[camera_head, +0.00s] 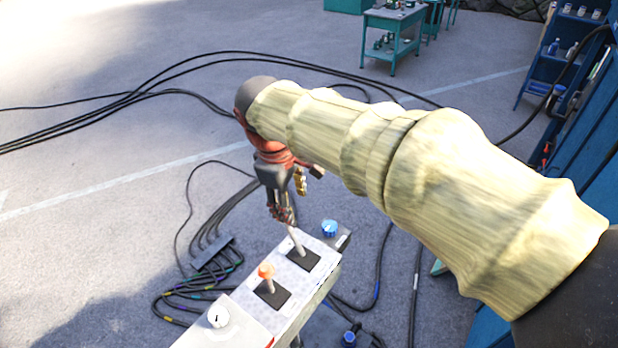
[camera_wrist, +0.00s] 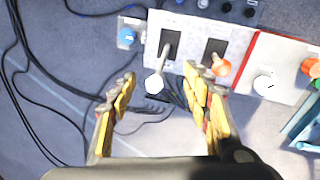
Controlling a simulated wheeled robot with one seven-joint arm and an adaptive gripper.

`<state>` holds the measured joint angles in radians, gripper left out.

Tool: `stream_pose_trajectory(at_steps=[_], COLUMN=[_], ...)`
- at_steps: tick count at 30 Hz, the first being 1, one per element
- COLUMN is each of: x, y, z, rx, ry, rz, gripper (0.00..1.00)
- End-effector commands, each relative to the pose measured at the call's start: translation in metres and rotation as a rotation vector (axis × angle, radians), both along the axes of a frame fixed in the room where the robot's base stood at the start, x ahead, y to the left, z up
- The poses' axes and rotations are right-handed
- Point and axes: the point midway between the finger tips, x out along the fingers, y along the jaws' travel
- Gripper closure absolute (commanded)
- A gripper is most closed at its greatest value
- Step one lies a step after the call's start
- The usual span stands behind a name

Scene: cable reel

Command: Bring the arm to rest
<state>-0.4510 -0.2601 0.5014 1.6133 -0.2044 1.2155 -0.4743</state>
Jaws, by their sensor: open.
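My gripper (camera_head: 282,212) hangs at the end of my arm, which wears a beige cover, just above a grey-white control box (camera_head: 320,262). In the wrist view my gripper (camera_wrist: 160,78) has its yellow-padded fingers spread apart, with nothing gripped. A lever with a white knob (camera_wrist: 153,85) shows between the fingertips. A second lever with an orange knob (camera_head: 266,270) stands nearer, beside the right finger in the wrist view (camera_wrist: 221,67).
A blue knob (camera_head: 329,228) and a white dial (camera_head: 218,316) sit on the box. Black cables (camera_head: 205,205) lie on the floor. A teal cart (camera_head: 392,38) stands at the back and a blue rack (camera_head: 565,55) at right.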

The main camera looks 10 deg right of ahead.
Motion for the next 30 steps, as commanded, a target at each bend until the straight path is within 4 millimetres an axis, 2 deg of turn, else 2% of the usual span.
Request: stream_pose_trajectory(at_steps=[9,12,14,23,30], x=[0.004,-0.005,-0.014,-0.062,-0.102], y=[0.003,0.005,0.005,-0.023,-0.057], z=[-0.001,-0.020,-0.025,-0.087,-0.150], rx=[0.027,0.059,0.088,0.220,0.315], ry=[-0.025,-0.024,-0.033,-0.099,-0.178], rz=[-0.077,-0.171,-0.225,-0.499,-0.659], gripper=[0.51,0.51,0.51,0.51,0.51])
